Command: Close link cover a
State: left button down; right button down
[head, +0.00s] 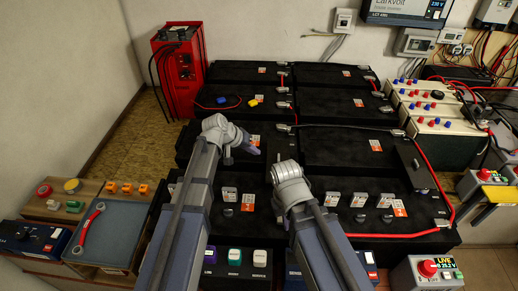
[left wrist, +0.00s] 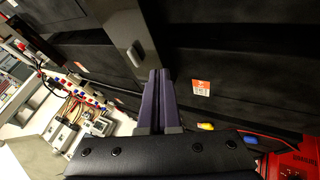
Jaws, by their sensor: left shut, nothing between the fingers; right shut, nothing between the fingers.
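In the left wrist view, a dark grey strip-shaped cover (left wrist: 126,28) with a small oval knob lies just beyond my fingertips. It seems to be a link cover, but I read no letter on it. A similar dark cover (head: 409,157) with a knob shows at the right of the battery bank in the head view. My left gripper (head: 251,146) is shut and empty over the middle batteries; its purple-grey fingers (left wrist: 158,72) point at the near end of the strip. Contact cannot be told. My right gripper (head: 288,172) is shut, its fingertips mostly hidden by its own wrist.
Black batteries (head: 345,147) fill the middle, with red cables (head: 428,165) along the right. A red charger (head: 182,65) stands at the back left.

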pick_arm(q)
jog(key=shift+p+v, duration=1.6)
jog(key=shift+v, duration=1)
jog(key=shift+d, duration=0.1)
